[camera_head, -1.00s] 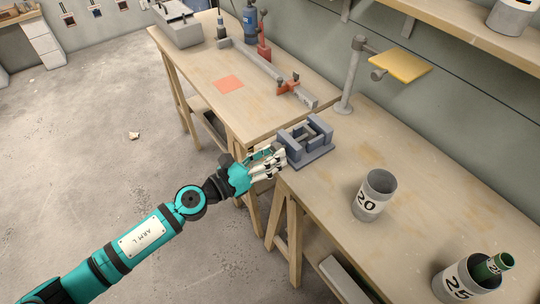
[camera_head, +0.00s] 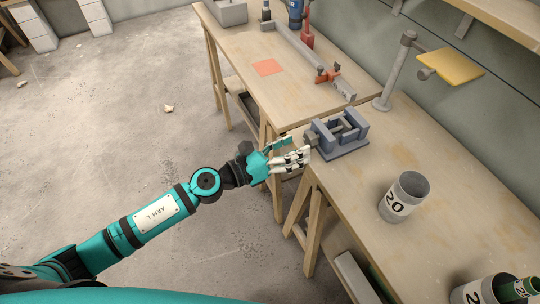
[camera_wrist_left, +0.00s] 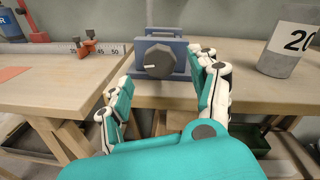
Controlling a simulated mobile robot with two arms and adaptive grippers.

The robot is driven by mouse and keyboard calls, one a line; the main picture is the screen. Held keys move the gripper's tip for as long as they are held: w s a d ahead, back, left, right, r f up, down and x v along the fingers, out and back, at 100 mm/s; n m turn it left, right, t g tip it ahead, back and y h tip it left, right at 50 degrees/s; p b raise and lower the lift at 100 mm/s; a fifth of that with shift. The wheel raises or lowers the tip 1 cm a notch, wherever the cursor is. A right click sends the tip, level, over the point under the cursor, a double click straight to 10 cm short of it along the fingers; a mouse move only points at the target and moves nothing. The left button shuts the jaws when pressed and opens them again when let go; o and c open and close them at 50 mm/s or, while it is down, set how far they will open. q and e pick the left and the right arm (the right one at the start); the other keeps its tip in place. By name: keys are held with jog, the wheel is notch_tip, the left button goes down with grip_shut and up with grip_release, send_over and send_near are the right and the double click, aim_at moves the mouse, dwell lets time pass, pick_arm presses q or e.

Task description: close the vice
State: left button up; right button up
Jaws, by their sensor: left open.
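The blue-grey vice (camera_head: 341,133) sits at the left corner of the near workbench, with a gap showing between its jaws in the head view. In the left wrist view the vice (camera_wrist_left: 172,38) shows its dark round knob (camera_wrist_left: 159,61) with a white pointer mark, facing me. My left gripper (camera_head: 300,156) is just in front of the vice, off the bench edge. In the left wrist view its fingers (camera_wrist_left: 165,88) are open, one side to the left and one to the right below the knob, and nothing is between them. My right gripper is not in view.
A grey can marked 20 (camera_head: 404,196) stands right of the vice, and another can (camera_head: 487,290) holds a green bottle. A lamp-like stand with a yellow plate (camera_head: 451,66) rises behind. A second bench (camera_head: 262,95) adjoins at the left.

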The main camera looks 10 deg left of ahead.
pick_arm(q)
jog(key=v, duration=0.9)
jog(key=shift+f, duration=0.1)
